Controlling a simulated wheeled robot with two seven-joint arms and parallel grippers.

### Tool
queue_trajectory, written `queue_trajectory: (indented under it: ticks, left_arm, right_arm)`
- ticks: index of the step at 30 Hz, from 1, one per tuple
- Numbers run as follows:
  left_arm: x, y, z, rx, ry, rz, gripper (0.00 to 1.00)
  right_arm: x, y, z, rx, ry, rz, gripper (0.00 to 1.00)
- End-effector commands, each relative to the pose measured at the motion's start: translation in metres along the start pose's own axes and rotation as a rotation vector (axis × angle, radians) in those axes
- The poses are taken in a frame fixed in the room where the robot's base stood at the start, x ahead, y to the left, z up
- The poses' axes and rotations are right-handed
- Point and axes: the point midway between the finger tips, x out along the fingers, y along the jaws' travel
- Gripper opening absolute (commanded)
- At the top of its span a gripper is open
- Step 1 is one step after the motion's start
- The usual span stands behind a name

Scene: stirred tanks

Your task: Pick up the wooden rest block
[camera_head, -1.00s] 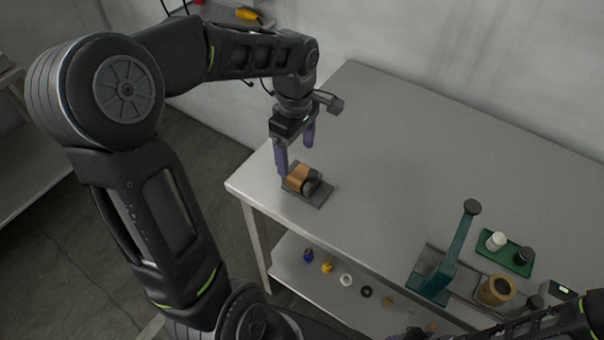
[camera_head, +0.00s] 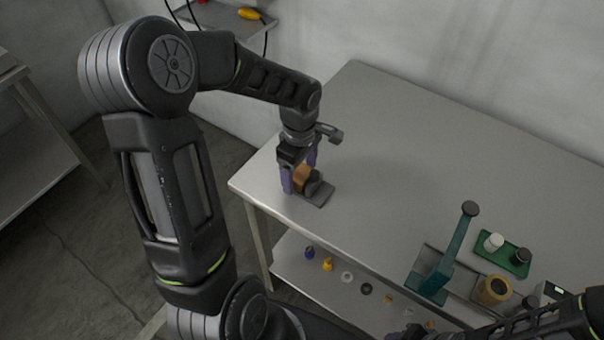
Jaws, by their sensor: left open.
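The wooden rest block (camera_head: 301,177) is a small orange-brown block at the left end of the grey table. It sits beside a dark rounded part on a flat dark plate (camera_head: 320,194). My left gripper (camera_head: 300,184) is lowered over the block from above, its purple fingers open with the block between them. Whether the fingers touch the block cannot be told. My right arm shows at the lower right, but its gripper is not in view.
A teal press-like stand (camera_head: 446,262) and a green tray (camera_head: 508,257) with a white and a black piece stand at the table's right. A tan cup (camera_head: 493,290) is near them. Several small parts lie on the lower shelf (camera_head: 290,262). The table's middle is clear.

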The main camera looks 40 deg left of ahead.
Motion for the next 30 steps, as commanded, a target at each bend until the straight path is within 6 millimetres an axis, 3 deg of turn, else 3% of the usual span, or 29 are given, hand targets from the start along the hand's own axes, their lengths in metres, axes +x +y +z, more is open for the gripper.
queue_trajectory:
  ticks: [18, 30]
  left_arm:
    - [0.0024, 0.0, -0.0001, 0.0, 0.0, 0.0, 0.8]
    - [0.0023, -0.0001, -0.0001, 0.0, 0.0, 0.0, 0.48]
  right_arm:
    - [-0.0001, 0.0, 0.0, 0.0, 0.0, 0.0, 0.36]
    - [-0.0001, 0.0, -0.0001, 0.0, 0.0, 0.0, 0.36]
